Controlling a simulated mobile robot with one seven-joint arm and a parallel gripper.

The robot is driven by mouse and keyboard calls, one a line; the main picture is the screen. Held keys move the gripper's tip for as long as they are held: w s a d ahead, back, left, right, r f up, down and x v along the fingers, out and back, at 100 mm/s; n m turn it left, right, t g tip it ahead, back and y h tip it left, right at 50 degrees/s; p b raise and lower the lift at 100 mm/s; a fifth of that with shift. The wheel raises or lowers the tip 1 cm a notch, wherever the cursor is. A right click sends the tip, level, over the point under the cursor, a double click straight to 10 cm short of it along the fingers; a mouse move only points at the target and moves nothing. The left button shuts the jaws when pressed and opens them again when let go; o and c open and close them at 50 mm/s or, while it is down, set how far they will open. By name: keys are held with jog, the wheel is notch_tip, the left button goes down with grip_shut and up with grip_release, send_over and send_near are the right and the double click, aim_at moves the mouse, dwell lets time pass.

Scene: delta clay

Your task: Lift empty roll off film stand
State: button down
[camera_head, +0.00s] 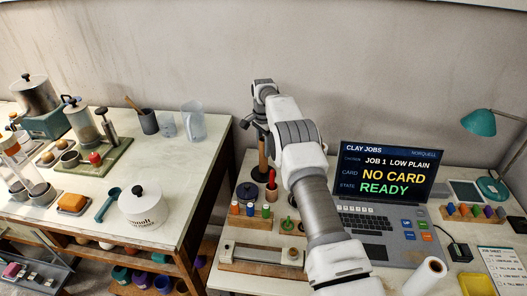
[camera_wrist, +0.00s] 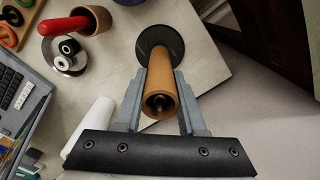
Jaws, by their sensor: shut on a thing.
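The empty roll (camera_wrist: 160,93) is a brown cardboard tube, seen nearly end-on in the wrist view. A dark post tip shows inside its near end, so the roll is around the post of the film stand. The stand's round dark base (camera_wrist: 172,35) lies at the roll's far end; I cannot tell whether the two touch. My gripper (camera_wrist: 161,80) is shut on the roll, one grey finger on each side. In the head view, my gripper (camera_head: 262,122) is at the back left of the right table, with the brown roll (camera_head: 262,155) below it.
A red-handled tool in a brown cup (camera_wrist: 92,20) stands close by. A white roll (camera_wrist: 92,125) lies near the gripper. The laptop (camera_head: 385,190) and a rack of colored pegs (camera_head: 248,220) are nearby. The left table (camera_head: 190,165) stands across a gap.

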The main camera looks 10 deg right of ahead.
notch_tip(320, 180, up, 11)
jog(key=shift+f+p, duration=0.15)
jog(key=shift+p, duration=0.8)
notch_tip(320, 180, up, 16)
jog(key=p, duration=1.4)
